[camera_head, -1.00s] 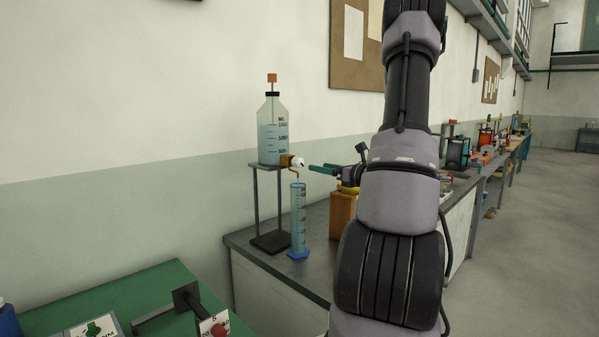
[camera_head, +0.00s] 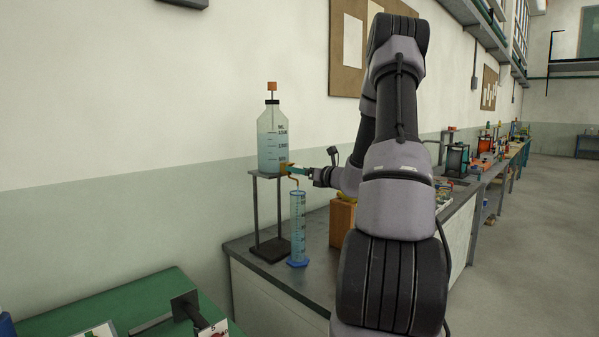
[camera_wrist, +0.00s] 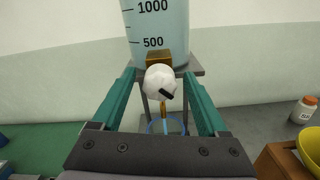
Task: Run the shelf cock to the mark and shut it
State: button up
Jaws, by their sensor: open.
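A clear bottle (camera_head: 272,140) of bluish liquid with graduations stands on a dark shelf stand (camera_head: 268,247). Its brass cock (camera_wrist: 153,60) has a round white knob (camera_wrist: 161,82) with a black mark pointing to the lower right in the wrist view. A brown spout (camera_wrist: 163,107) hangs below it, over a tall graduated cylinder (camera_head: 297,230) on a blue foot. The cylinder holds bluish liquid; its exact level is too small to read. My gripper (camera_wrist: 158,74) is open, its green fingers on either side of the knob, with gaps visible. In the head view the fingers hide the knob.
A wooden block (camera_head: 342,222) stands on the bench right of the cylinder. In the wrist view a yellow bowl (camera_wrist: 310,150) and a small white bottle (camera_wrist: 304,110) are at the right. A green table (camera_head: 120,310) is at the lower left.

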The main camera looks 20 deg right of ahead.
grip_shut()
jog(key=shift+m, duration=0.3)
jog(key=m, duration=0.4)
jog(key=shift+f+m, duration=0.1)
jog(key=shift+m, duration=2.1)
jog(key=shift+d, duration=0.1)
grip_release()
